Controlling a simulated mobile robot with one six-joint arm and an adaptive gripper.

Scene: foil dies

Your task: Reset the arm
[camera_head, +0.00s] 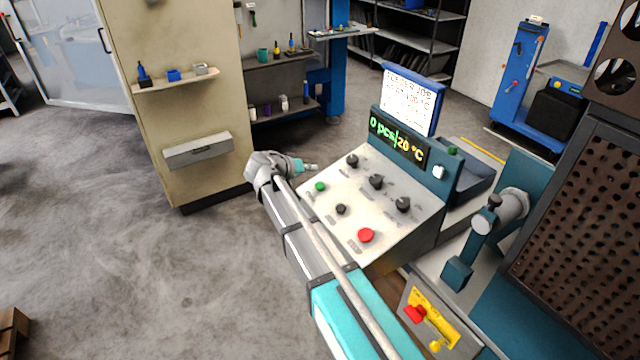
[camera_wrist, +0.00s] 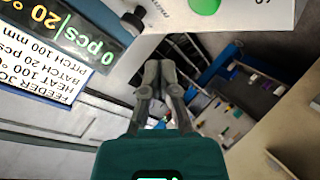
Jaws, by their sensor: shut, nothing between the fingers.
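My gripper (camera_head: 312,167) is at the end of my arm, off the left far edge of the control panel (camera_head: 330,217), level with the panel's upper side. In the wrist view my gripper (camera_wrist: 160,68) has its fingers together, with nothing between them. The panel carries a green button (camera_head: 320,187), a red button (camera_head: 366,235) and several black knobs (camera_head: 376,181). Its display (camera_head: 398,140) reads "0 pcs|20 °C". A job sheet (camera_head: 410,97) stands above the display. The display also shows in the wrist view (camera_wrist: 75,40), upside down.
A beige cabinet wall (camera_head: 190,110) with a small shelf (camera_head: 175,82) and a grey box (camera_head: 198,150) stands left of my gripper. A lever mechanism (camera_head: 485,225) and a dark perforated guard (camera_head: 580,220) are on the right. The floor (camera_head: 150,260) at the left is open.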

